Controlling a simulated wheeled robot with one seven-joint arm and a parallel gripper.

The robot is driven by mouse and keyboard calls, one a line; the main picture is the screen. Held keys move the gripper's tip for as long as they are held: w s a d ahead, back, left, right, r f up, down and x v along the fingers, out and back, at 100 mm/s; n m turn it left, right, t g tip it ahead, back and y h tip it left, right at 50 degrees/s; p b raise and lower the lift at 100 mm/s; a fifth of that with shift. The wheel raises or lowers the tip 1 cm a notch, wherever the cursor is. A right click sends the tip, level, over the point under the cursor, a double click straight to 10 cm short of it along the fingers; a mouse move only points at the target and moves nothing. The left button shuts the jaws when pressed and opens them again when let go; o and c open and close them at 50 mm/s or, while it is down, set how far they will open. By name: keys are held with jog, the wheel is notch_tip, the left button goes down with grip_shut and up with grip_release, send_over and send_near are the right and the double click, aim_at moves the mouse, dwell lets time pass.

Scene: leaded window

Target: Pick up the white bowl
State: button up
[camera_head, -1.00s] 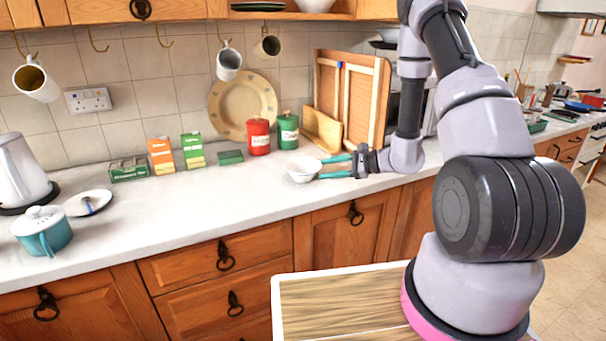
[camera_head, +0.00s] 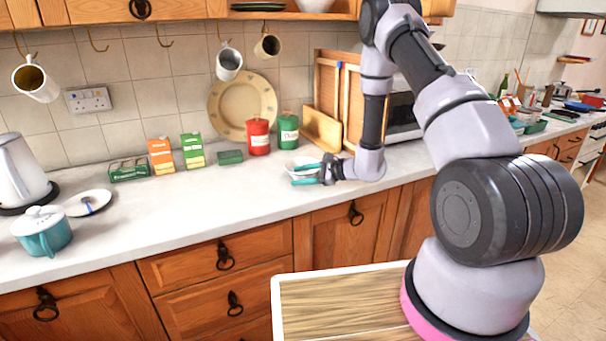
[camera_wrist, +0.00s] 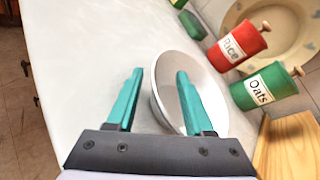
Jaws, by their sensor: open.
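The white bowl (camera_wrist: 212,92) stands on the white counter in front of the red and green canisters. In the head view the bowl (camera_head: 290,165) is partly hidden behind my gripper (camera_head: 305,175). In the wrist view my gripper (camera_wrist: 158,102) is open with teal fingers. One finger reaches over the inside of the bowl and the other is outside it, so the near rim lies between them. I cannot tell whether either finger touches the bowl.
A red Rice canister (camera_head: 259,137) and a green Oats canister (camera_head: 288,131) stand close behind the bowl. Wooden boards (camera_head: 322,128) lean on the wall to the right.

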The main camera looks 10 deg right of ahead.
grip_shut()
jog(key=shift+r, duration=0.1)
